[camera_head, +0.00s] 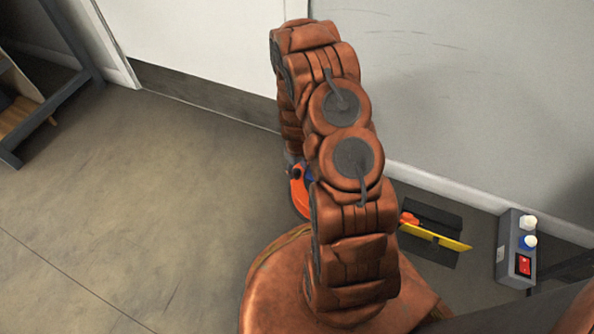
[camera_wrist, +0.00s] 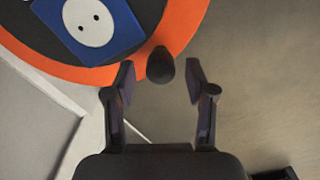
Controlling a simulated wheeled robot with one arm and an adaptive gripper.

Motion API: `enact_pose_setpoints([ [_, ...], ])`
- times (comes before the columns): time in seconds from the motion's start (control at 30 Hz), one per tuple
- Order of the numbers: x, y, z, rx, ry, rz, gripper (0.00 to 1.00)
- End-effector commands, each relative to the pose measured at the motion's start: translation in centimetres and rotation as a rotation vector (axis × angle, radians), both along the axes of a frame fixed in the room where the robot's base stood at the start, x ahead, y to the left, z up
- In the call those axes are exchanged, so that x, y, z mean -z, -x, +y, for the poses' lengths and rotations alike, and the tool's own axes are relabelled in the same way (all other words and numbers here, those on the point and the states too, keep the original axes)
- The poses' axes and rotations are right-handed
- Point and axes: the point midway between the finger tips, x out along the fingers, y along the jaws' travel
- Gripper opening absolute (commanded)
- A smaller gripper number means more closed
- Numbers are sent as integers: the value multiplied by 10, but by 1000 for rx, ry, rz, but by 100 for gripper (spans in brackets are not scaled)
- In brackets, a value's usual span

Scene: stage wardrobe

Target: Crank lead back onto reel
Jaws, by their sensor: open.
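The reel (camera_wrist: 192,22) has an orange rim, a dark inner face and a blue square panel (camera_wrist: 112,14) with a round white socket. It fills the upper left of the wrist view. A dark rounded crank knob (camera_wrist: 160,65) stands at the reel's lower edge. My gripper (camera_wrist: 159,78) is open, with one finger on each side of the knob in the picture; gaps show on both sides, and I cannot tell the depth between them. In the head view a sliver of the orange reel (camera_head: 300,192) shows beside my arm, which hides the rest. I see no lead.
A yellow tool with an orange end (camera_head: 440,237) lies on a dark mat (camera_head: 432,215) to the right. A grey box (camera_head: 517,238) with knobs and a red switch is farther right. A wall (camera_head: 460,90) runs behind. A shelf (camera_head: 18,110) stands far left; the floor between is clear.

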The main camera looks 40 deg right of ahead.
Motion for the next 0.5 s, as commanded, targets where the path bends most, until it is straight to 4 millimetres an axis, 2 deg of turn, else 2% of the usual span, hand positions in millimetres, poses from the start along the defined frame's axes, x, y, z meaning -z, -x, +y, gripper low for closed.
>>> enact_pose_setpoints([
  [0.5,-67,0,0,-1,1,-1,55],
])
